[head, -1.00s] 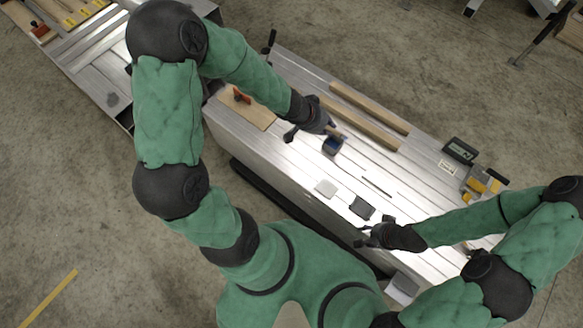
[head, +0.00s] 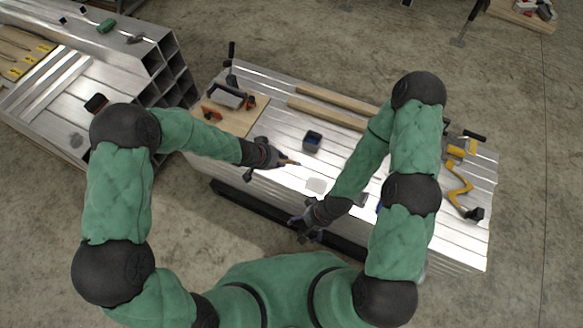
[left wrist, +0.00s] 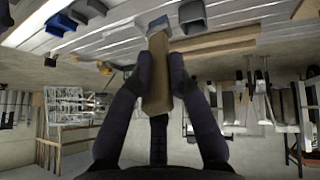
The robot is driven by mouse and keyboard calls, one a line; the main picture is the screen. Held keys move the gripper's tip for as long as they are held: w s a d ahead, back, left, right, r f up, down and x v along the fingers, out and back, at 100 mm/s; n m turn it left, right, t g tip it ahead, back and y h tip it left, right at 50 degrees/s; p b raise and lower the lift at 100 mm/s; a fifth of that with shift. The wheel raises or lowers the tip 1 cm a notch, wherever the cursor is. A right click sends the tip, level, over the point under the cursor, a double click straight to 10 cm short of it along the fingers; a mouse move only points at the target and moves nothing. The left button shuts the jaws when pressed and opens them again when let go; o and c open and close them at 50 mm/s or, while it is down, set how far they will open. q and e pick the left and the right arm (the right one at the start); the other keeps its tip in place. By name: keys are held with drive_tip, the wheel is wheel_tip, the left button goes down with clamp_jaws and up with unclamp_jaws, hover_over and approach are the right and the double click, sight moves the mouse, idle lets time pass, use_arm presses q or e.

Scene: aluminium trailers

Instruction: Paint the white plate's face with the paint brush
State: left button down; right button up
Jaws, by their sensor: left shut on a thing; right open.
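The white plate (head: 316,185) is a small pale square lying flat near the front edge of the metal trailer bed (head: 455,240). My left gripper (head: 272,157) is shut on the paint brush (head: 290,162), left of the plate and a little farther back. In the left wrist view the brush's wooden handle (left wrist: 157,85) sits between the fingers, its blue-grey end pointing away. The brush looks apart from the plate. A dark blue paint cup (head: 312,140) stands behind the plate. My right gripper (head: 306,222) is open and empty at the front edge, below the plate.
Two wooden bars (head: 325,113) lie at the back. A wooden board (head: 240,115) with red-and-black clamps is at the left. Yellow tools (head: 458,180) lie at the right. My right forearm covers part of the bed right of the plate.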

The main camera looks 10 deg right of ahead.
use_arm(q)
drive_tip(key=s+d+f+m+b, duration=0.1)
drive_tip(key=d+f+b, duration=0.3)
drive_tip(key=f+b, duration=0.2)
wheel_tip(320, 180, down, 2)
drive_tip(key=shift+d+g, duration=0.2)
drive_tip(key=shift+g, duration=0.1)
drive_tip(key=shift+r, duration=0.1)
